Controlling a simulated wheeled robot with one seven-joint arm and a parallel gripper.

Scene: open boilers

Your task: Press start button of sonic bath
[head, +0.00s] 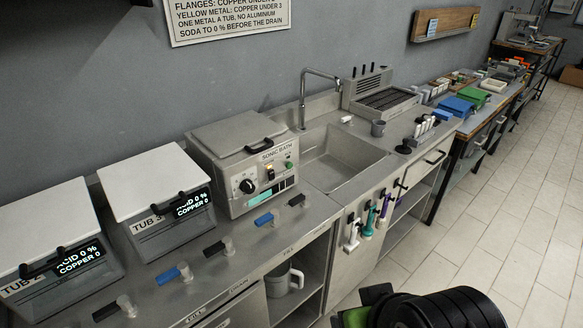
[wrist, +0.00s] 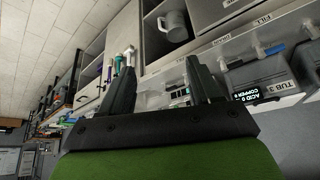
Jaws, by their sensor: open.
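The sonic bath (head: 228,150) is a grey-white metal box with a lidded top and a black handle, standing on the counter left of the sink in the head view. Its front panel carries a black knob, a switch, a pale lit strip and a small green button (head: 289,165) at the upper right. In the wrist view, part of what looks like its panel (wrist: 180,96) shows between my fingers; the button cannot be made out there. My gripper (wrist: 160,70) is open with nothing between its dark fingers. In the head view, only black and green parts of my arm show at the bottom, before the counter.
Tub 3 (head: 153,190) and another lidded tub (head: 55,240) stand left of the bath. Valve handles (head: 264,219) line the counter's front edge. The sink (head: 340,160) and its tap are to the right. A mug (head: 285,280) sits on a shelf below. The tiled floor is clear.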

